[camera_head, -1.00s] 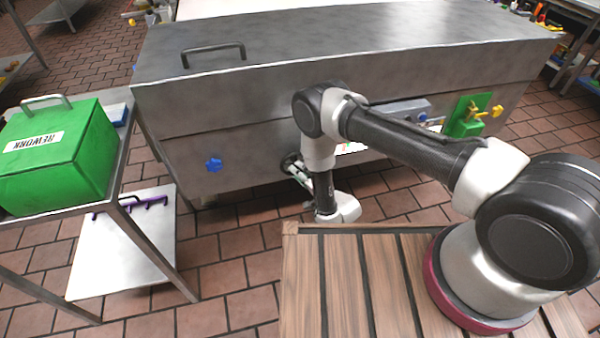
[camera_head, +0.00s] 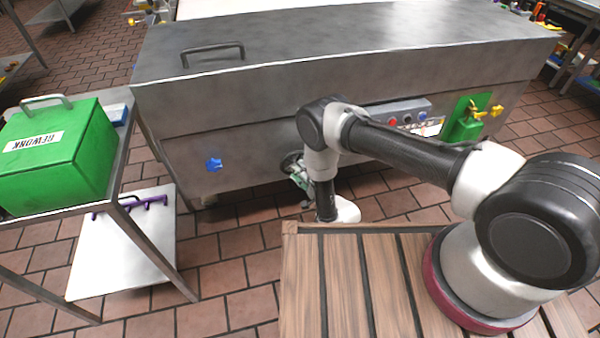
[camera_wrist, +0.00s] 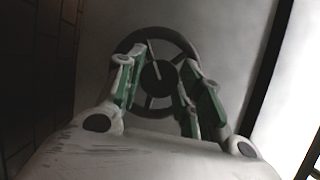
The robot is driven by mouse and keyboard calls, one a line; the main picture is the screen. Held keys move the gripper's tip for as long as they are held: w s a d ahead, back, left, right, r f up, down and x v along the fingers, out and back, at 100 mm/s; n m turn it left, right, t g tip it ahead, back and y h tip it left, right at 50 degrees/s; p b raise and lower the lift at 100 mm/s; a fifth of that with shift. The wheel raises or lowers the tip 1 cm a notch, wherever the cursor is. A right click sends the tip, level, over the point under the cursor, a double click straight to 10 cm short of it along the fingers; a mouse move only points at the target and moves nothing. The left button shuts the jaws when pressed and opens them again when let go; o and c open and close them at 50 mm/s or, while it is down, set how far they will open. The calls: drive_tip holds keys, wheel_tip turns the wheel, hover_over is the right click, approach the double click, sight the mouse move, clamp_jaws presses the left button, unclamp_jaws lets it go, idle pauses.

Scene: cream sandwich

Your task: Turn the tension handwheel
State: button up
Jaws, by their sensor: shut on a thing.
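The tension handwheel (camera_wrist: 180,43) is a dark spoked wheel with a round hub and a small light rod, on the grey metal panel in the wrist view. My gripper (camera_wrist: 163,62) has its green-padded fingers on either side of the hub, at the wheel, and is shut on it. Exactly which part of the wheel the pads touch is hard to tell in the dim view. In the head view my gripper (camera_head: 299,174) is at the front face of the steel machine (camera_head: 240,130), and the wheel is mostly hidden behind it.
A blue star knob (camera_head: 214,165) is left of my gripper. A button box (camera_head: 400,112) and a green plate with yellow handles (camera_head: 466,118) are to the right. A green REWORK box (camera_head: 85,150) stands on the left table. A slatted wooden top (camera_head: 300,285) is in front.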

sight(300, 152)
drive_tip(key=o, duration=1)
drive_tip(key=shift+r, duration=0.1)
drive_tip(key=o, duration=0.4)
wheel_tip(300, 152, up, 9)
drive_tip(key=shift+w+f, duration=0.1)
drive_tip(key=shift+r, duration=0.4)
drive_tip(key=c, duration=0.4)
drive_tip(key=shift+r, duration=0.15)
